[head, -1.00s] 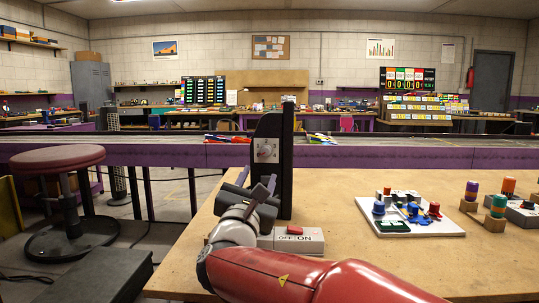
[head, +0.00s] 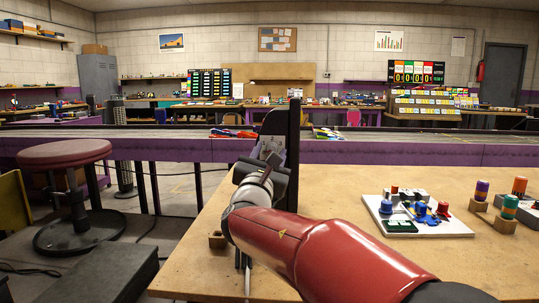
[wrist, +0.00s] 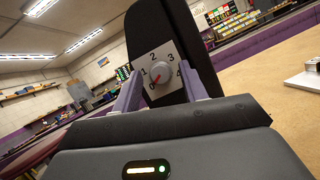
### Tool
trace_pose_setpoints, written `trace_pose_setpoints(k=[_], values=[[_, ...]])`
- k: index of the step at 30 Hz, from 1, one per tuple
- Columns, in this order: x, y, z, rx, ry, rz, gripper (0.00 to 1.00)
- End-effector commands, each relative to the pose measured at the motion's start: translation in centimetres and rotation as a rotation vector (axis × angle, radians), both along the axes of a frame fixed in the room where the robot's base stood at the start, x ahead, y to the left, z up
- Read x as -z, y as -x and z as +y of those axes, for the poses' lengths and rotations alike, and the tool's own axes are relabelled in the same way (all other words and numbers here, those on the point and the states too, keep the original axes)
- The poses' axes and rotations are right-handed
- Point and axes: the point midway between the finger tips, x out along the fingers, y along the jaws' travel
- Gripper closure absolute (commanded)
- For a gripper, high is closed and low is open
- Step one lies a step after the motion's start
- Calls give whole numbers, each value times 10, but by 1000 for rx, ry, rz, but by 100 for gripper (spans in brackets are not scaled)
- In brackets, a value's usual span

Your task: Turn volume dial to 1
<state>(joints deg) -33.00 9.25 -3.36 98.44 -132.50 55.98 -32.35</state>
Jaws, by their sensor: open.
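The volume dial (wrist: 160,72) is a round grey knob on a white plate numbered 0 to 4, fixed to an upright black panel (head: 293,150). In the wrist view its red mark points to the lower left, near the 0. In the head view the plate (head: 272,147) is partly hidden behind my arm. My gripper (wrist: 160,82) is open, with its pale purple fingers spread in front of the plate, one to each side of the knob. I cannot tell whether the fingertips touch the knob.
A white board with coloured pegs (head: 418,226) lies on the wooden table (head: 345,210) to the right. Wooden blocks with coloured cylinders (head: 510,206) stand farther right. A round stool (head: 65,153) stands left of the table. A purple-sided track (head: 400,150) runs behind the panel.

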Motion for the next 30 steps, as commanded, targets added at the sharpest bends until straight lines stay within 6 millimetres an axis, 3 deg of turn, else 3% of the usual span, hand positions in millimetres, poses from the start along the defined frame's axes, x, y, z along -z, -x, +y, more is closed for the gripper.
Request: trace_pose_setpoints(k=[1,11,20,30], values=[[0,0,0,0,0,0,57],[0,0,0,0,0,0,100],[1,0,0,0,-33,-5,100],[2,0,2,-1,-245,-24,100]])
